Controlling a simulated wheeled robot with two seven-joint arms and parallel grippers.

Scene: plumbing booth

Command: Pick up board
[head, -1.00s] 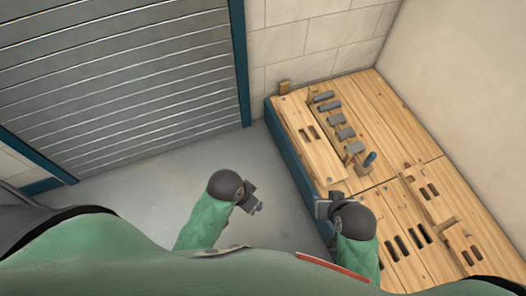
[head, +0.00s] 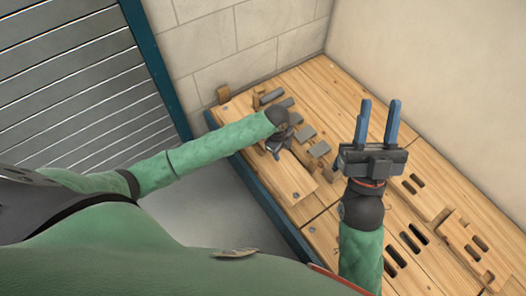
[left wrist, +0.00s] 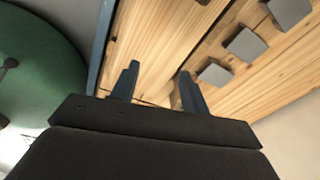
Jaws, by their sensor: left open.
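A pale wooden board (head: 287,180) lies flat along the left front edge of the workbench. It also shows in the left wrist view (left wrist: 160,35), running between and beyond my fingers. My left gripper (head: 277,147) is over the board and hides its middle. In the left wrist view, my left gripper (left wrist: 158,72) is open with its fingers apart. I cannot tell whether the fingers touch the board. My right gripper (head: 379,122) is raised above the bench, open and empty, with its blue fingers pointing toward the back.
A row of grey blocks (head: 320,149) stands just right of the board. A small wooden block (head: 223,94) is at the bench's far left corner. A notched wooden piece (head: 470,248) lies at the right. Walls close off the back and right.

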